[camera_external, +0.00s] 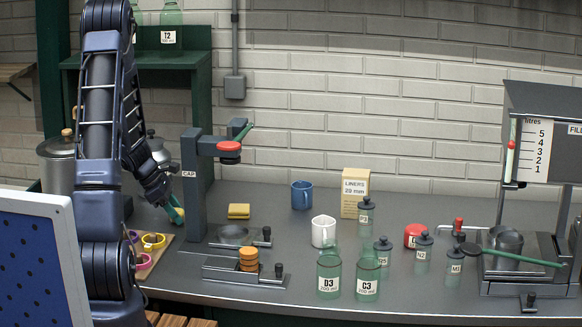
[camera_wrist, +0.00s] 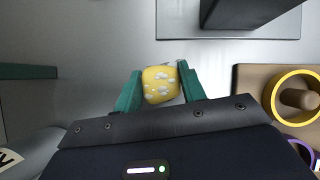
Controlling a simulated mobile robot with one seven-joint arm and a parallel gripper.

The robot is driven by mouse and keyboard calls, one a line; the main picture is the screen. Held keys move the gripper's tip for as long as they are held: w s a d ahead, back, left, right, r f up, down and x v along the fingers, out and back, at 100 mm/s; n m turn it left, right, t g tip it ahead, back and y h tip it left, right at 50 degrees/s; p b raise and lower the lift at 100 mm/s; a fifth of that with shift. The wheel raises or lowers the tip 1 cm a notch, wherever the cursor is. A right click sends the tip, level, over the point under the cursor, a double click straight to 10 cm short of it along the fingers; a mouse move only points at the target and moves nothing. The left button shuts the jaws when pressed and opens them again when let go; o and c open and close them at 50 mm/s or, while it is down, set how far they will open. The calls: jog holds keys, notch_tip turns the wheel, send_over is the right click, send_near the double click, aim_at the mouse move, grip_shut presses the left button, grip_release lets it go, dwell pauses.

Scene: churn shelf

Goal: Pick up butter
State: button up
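A small yellow block with white cloud-like marks, which looks like the butter (camera_wrist: 161,85), sits between the teal fingers of my gripper (camera_wrist: 160,80) in the wrist view. Both fingers lie against its sides. In the external view my gripper (camera_external: 177,213) points down, left of the grey post marked CAP. Only a trace of yellow shows at its fingers there. I cannot tell how far the butter is above the bench.
A board (camera_external: 154,260) with coloured rings on pegs is close to my gripper. The grey capping post (camera_external: 193,190) stands just right of it. A yellow sponge-like block (camera_external: 239,211), mugs, green jars and a dispenser stand farther right on the grey bench.

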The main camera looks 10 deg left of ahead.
jog(key=shift+c, duration=1)
